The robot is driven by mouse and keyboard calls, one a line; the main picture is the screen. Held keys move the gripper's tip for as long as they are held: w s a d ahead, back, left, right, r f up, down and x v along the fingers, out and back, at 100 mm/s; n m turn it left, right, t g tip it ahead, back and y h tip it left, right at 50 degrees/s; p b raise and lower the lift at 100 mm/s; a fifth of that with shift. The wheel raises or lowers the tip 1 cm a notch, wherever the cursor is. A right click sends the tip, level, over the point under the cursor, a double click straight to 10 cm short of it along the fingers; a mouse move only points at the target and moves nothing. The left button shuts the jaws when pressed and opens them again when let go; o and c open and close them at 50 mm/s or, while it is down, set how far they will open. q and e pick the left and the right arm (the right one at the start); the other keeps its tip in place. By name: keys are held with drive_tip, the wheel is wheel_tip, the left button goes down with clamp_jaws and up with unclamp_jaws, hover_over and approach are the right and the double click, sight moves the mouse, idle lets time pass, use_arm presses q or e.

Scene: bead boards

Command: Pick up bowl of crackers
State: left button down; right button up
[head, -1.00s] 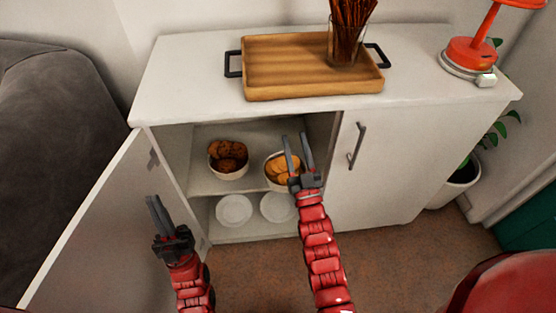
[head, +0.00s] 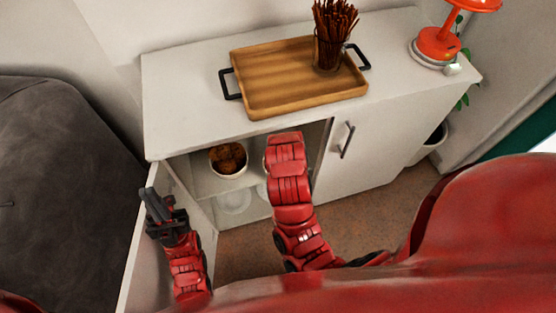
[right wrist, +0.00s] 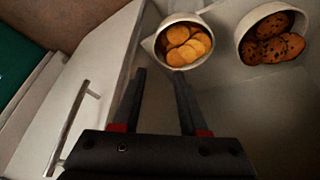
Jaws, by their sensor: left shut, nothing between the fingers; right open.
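The bowl of crackers (right wrist: 186,45) is a white bowl of round golden crackers, at the top middle of the right wrist view. In the head view it is almost wholly hidden behind my right arm. My right gripper (right wrist: 160,73) is open and empty, its fingertips just short of the bowl's near side; I cannot tell whether they touch it. In the head view this gripper is hidden inside the cabinet opening. My left gripper (head: 152,198) is shut and empty, by the open cabinet door at the left, away from the bowl.
A white bowl of dark cookies (head: 228,160) stands on the same shelf beside the crackers. A plate (head: 235,202) lies on the level below. The open door (head: 150,260) and the closed door (head: 365,150) flank the opening. A wooden tray (head: 270,95) sits on top.

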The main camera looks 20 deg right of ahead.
drive_tip(key=b+x, duration=0.2)
drive_tip(key=x, duration=0.9)
drive_tip(key=shift+d+f, duration=0.15)
drive_tip(key=shift+d, duration=0.05)
drive_tip(key=shift+w+d+f, duration=0.1)
drive_tip(key=shift+w+f, duration=0.1)
drive_tip(key=shift+f, duration=0.15)
drive_tip(key=x, duration=0.4)
drive_tip(key=shift+d+p, duration=0.3)
drive_tip(key=shift+d, duration=0.05)
drive_tip(key=shift+w+d+f, duration=0.1)
drive_tip(key=shift+f, duration=0.35)
clamp_jaws()
